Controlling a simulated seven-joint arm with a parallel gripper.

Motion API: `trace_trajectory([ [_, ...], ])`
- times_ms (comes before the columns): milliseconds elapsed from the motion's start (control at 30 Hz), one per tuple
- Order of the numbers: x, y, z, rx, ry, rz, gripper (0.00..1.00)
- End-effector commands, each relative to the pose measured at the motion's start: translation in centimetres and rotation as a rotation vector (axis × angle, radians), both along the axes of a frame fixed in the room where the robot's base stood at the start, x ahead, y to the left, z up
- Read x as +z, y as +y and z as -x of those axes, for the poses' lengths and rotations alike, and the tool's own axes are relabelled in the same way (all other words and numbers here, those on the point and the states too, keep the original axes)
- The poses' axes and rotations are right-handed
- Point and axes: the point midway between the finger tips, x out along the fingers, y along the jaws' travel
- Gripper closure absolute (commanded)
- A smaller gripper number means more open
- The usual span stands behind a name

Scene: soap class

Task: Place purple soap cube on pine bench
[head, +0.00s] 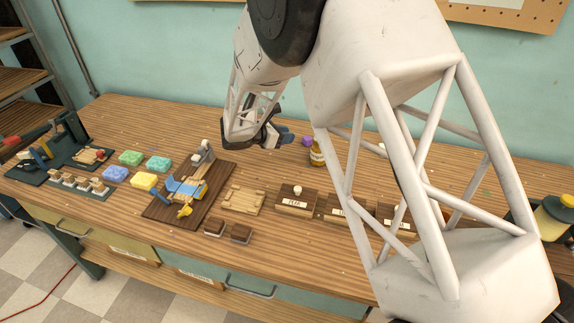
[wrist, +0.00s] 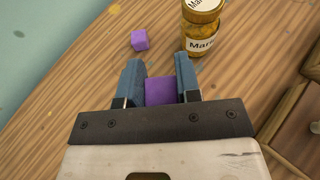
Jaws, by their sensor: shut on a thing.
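My gripper (wrist: 159,85) has blue fingers on both sides of a purple soap cube (wrist: 160,91) and is shut on it. In the head view my gripper (head: 284,138) is over the back of the workbench, and the held cube cannot be made out there. A second purple cube (wrist: 140,39) lies loose on the wood beyond the fingertips; a purple cube also shows right of my gripper in the head view (head: 307,140). A pale wooden piece (head: 243,199), perhaps the pine bench, sits near the middle of the workbench, in front of my gripper.
A labelled jar (wrist: 200,28) stands close to the right of the loose cube. Dark labelled boxes (head: 297,203) stand right of the pale piece. A dark board with a blue-and-yellow device (head: 186,188) is left of it, with coloured blocks (head: 131,158) further left. My arm hides the right side.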

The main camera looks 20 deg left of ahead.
Motion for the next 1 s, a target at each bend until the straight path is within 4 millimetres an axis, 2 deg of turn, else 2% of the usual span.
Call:
trace_trajectory([
  [200, -3.0, 0.0, 0.0, 0.001, 0.002, 0.002, 0.91],
  [400, -5.0, 0.0, 0.0, 0.001, 0.001, 0.001, 0.91],
  [800, -5.4, 0.0, 0.0, 0.001, 0.001, 0.001, 0.91],
  [1000, -6.9, 0.0, 0.0, 0.000, 0.002, 0.002, 0.91],
])
